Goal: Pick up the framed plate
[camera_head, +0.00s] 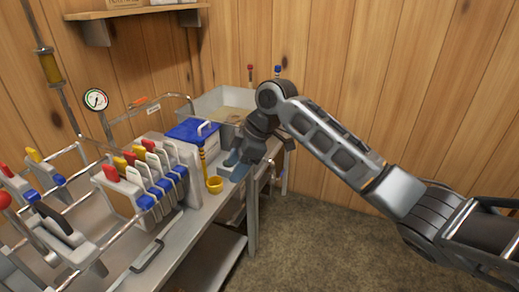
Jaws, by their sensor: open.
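Several upright plates (118,194) with red, yellow and white top grips and blue lower tabs stand close together in a metal rack on the left of the bench. I cannot tell for sure which of them is the framed plate. More plates or handles with red and yellow grips show at the far left. My gripper (238,168) is open, pointing down over the right end of the bench, apart from the plates and to their right. My wrist and the viewing angle partly hide its fingers, and I see nothing held between them.
A grey basin (222,103) stands behind. A pressure gauge (96,99) and metal rails rise at the back left. The floor (320,240) right of the bench is clear.

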